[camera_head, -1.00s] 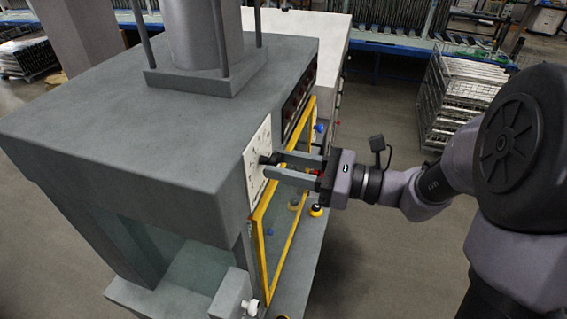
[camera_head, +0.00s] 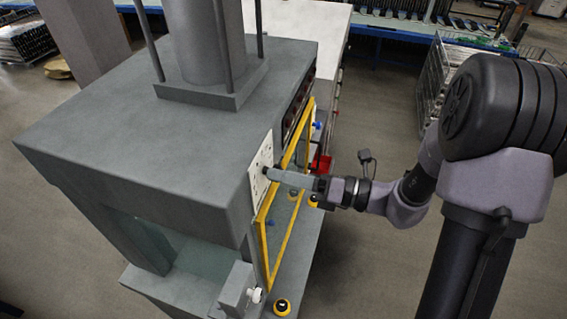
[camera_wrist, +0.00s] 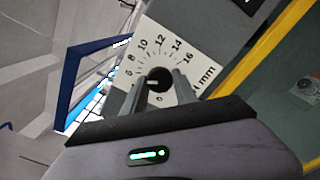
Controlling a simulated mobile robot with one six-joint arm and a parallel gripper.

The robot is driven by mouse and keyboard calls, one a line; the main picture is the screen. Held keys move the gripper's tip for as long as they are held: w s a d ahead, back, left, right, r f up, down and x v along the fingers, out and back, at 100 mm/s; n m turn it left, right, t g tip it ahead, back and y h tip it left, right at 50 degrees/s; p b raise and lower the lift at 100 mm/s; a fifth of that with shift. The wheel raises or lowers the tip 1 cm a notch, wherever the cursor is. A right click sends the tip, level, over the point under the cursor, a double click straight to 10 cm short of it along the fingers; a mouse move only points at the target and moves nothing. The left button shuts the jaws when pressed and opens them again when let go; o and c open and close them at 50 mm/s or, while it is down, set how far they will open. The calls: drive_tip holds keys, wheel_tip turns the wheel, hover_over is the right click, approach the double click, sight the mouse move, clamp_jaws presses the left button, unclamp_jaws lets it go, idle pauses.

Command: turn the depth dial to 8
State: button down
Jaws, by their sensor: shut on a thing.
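The depth dial is a black knob (camera_wrist: 158,76) on a white plate (camera_wrist: 178,50) in the wrist view. The plate carries printed marks from 6 through 8, 10, 12 and 14 to 16, and "mm". A small pale mark shows on the knob, but I cannot tell which number it points to. My gripper (camera_wrist: 155,82) has a finger on each side of the knob and is shut on it. In the head view the white plate (camera_head: 260,172) is on the machine's right face, with my gripper (camera_head: 270,172) reaching it from the right.
A yellow frame (camera_head: 268,210) borders the machine's window beside the plate. The grey machine top (camera_head: 150,125) rises left of my arm. Open floor (camera_head: 370,270) lies to the right.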

drive_tip(key=shift+m+p, duration=2.45)
drive_tip(key=shift+m, duration=0.25)
drive_tip(key=c, duration=1)
unclamp_jaws()
drive_tip(key=b+v, duration=0.4)
drive_tip(key=v, duration=1.3)
drive_tip(key=shift+d, duration=0.2)
